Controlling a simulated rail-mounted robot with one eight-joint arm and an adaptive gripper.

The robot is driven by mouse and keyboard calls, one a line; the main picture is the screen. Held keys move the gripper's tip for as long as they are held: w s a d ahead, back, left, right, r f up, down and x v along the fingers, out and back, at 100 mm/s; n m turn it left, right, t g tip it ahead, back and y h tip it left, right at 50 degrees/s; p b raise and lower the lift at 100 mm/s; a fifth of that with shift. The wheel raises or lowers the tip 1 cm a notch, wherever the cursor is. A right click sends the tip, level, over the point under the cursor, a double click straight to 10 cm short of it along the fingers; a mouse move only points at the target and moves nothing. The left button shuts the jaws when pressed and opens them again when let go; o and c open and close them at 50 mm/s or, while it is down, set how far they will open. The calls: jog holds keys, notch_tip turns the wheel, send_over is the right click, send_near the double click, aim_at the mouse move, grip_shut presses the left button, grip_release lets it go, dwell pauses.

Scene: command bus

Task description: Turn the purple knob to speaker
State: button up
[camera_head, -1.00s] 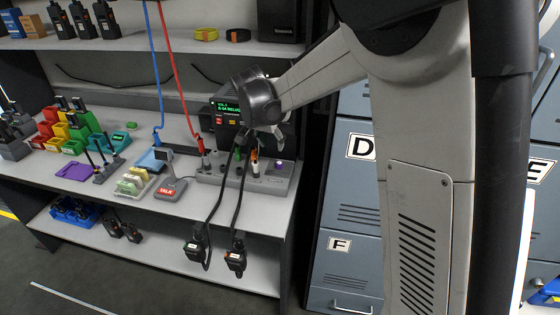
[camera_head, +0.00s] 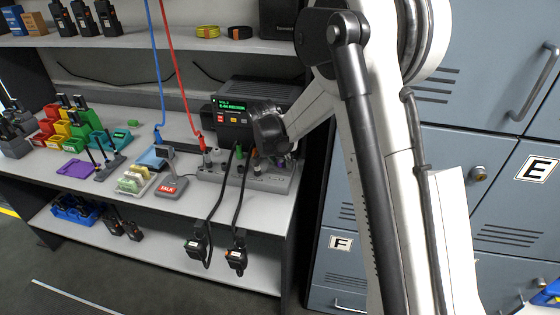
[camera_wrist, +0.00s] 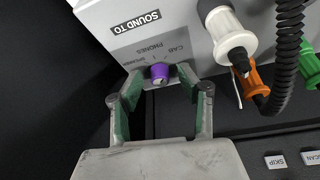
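The purple knob (camera_wrist: 159,72) sits on a light grey panel in the wrist view, beside small printed words, among them PHONES and CAB. A black SOUND TO label (camera_wrist: 136,22) is above it in that picture. My gripper (camera_wrist: 161,73) has its green-padded fingers on either side of the knob, with a small gap left and right; it is open. I cannot clearly read the knob's pointer direction. In the head view my gripper (camera_head: 283,160) is at the right end of the grey panel (camera_head: 211,176), and it mostly hides the knob there.
White, orange and green plugs with a coiled black cable (camera_wrist: 290,45) stand close right of my gripper in the wrist view. In the head view, a radio (camera_head: 236,117) with a green display stands behind the panel. A TALK desk microphone (camera_head: 170,187) is to its left. Grey lockers are at right.

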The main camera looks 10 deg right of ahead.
jog(key=shift+c, duration=0.5)
grip_shut()
jog(key=shift+n, duration=0.3)
jog(key=n+y+b, duration=0.1)
jog(key=n, duration=0.1)
jog(key=n+t+y+b, duration=0.1)
jog(key=n+b, duration=0.1)
jog(key=shift+s+d+f+n, duration=0.1)
jog(key=shift+d+n, duration=0.05)
jog(key=shift+n, duration=0.15)
jog(key=n+y+b, duration=0.1)
jog(key=n, duration=0.3)
jog(key=shift+d+n+y+b, duration=0.1)
jog(key=shift+n+y+b, duration=0.3)
jog(key=shift+n, duration=0.3)
